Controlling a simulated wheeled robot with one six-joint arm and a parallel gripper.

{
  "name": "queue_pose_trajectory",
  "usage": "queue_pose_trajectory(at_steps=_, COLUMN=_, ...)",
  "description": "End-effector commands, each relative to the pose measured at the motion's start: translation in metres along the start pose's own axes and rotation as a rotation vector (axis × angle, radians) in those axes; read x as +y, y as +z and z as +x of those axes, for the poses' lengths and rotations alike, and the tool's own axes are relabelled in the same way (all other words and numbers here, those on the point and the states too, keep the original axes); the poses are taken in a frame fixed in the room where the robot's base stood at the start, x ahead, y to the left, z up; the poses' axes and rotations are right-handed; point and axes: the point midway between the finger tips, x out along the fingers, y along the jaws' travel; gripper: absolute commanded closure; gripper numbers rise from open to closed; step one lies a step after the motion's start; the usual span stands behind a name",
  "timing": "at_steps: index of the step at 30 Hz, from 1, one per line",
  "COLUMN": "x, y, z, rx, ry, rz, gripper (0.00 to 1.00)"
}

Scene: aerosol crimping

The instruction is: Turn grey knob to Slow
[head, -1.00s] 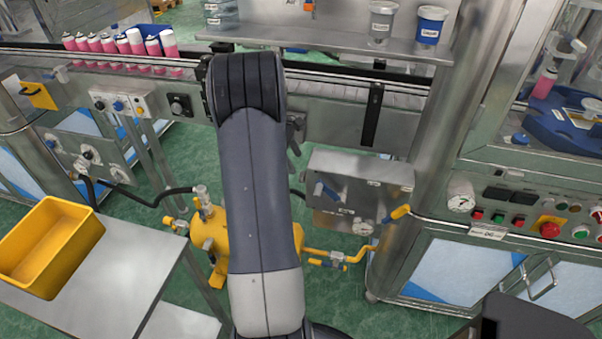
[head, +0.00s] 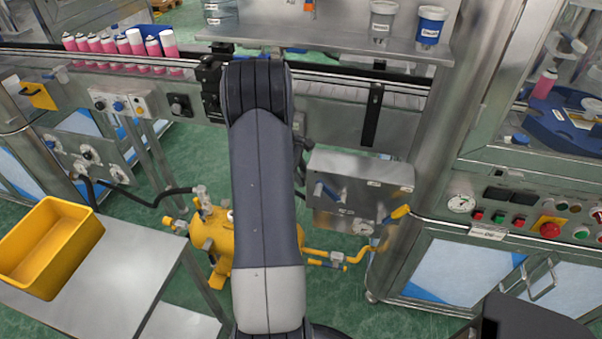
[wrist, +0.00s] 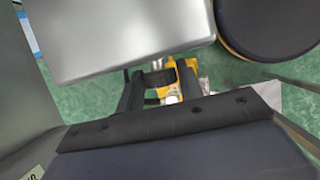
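No knob clearly reads as grey, and no Slow mark is legible. In the head view, a dark knob (head: 179,105) sits on a square plate on the conveyor's front. Left of it, a small control box (head: 120,104) carries a blue knob and other controls. A lower panel (head: 85,157) at the left has more small knobs. The yellow tank (wrist: 180,78) shows beyond the fingers.
A conveyor (head: 330,85) runs across the back, with pink cans (head: 100,45) at its left. A steel box (head: 360,190) with a blue lever stands right of my arm. The yellow tank (head: 215,240) is below. A yellow bin (head: 48,245) sits on a steel table (head: 130,280).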

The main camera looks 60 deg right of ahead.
Motion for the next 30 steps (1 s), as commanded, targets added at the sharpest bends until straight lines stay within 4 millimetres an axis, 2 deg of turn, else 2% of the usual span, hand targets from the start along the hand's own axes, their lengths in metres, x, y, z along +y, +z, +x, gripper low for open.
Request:
queue_pose_trajectory(at_steps=1, x=0.0001, y=0.0, z=-0.0002, rx=0.0, ry=0.0, rz=0.0, gripper=0.69)
queue_pose_trajectory(at_steps=9, x=0.0, y=-0.0001, z=-0.0003, rx=0.0, ry=0.0, rz=0.0, gripper=0.91)
queue_pose_trajectory(at_steps=17, x=0.002, y=0.0018, z=-0.0044, rx=-0.002, ry=-0.054, rz=-0.02, gripper=0.91)
queue_pose_trajectory(at_steps=30, x=0.007, y=0.0004, z=-0.0007, rx=-0.002, ry=-0.312, rz=-0.127, gripper=0.91)
